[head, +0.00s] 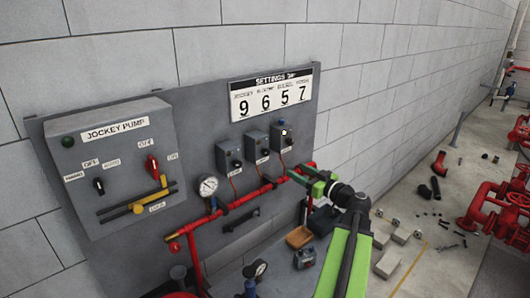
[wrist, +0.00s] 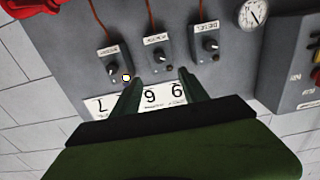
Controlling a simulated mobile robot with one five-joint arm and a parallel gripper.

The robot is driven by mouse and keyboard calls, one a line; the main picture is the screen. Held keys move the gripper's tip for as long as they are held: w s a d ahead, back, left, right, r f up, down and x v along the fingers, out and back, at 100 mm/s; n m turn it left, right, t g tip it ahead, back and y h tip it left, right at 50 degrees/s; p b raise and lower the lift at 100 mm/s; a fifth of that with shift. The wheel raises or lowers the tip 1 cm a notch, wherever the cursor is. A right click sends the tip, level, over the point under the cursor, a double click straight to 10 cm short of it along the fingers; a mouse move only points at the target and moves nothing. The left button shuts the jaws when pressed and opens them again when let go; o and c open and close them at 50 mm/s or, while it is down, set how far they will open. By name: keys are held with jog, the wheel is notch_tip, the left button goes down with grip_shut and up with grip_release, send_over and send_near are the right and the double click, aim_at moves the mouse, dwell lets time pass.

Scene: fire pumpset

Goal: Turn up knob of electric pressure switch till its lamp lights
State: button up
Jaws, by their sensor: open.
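Three small grey pressure switch boxes hang in a row on the grey panel, each with a dark knob. In the head view they are the left box (head: 229,156), middle box (head: 256,147) and right box (head: 282,137). Their labels are too small to read surely, so I cannot tell which is electric. A small bright white spot, like a lit lamp, shows on the right box; in the wrist view that box (wrist: 112,62) is leftmost. My gripper (head: 297,173) is open and empty. In the wrist view its fingers (wrist: 159,77) point toward the middle box (wrist: 158,50), apart from its knob.
The settings board (head: 272,92) reads 9, 6, 5, 7 above the boxes. A red pipe (head: 240,201) with a gauge (head: 208,186) runs below them. The jockey pump cabinet (head: 117,165) is at left. Loose parts lie on the floor at right.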

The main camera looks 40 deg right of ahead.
aim_at(267, 153)
jog(key=w, duration=1.1)
jog(key=w+d, duration=0.1)
jog(key=w, duration=0.5)
jog(key=shift+c, duration=0.4)
grip_shut()
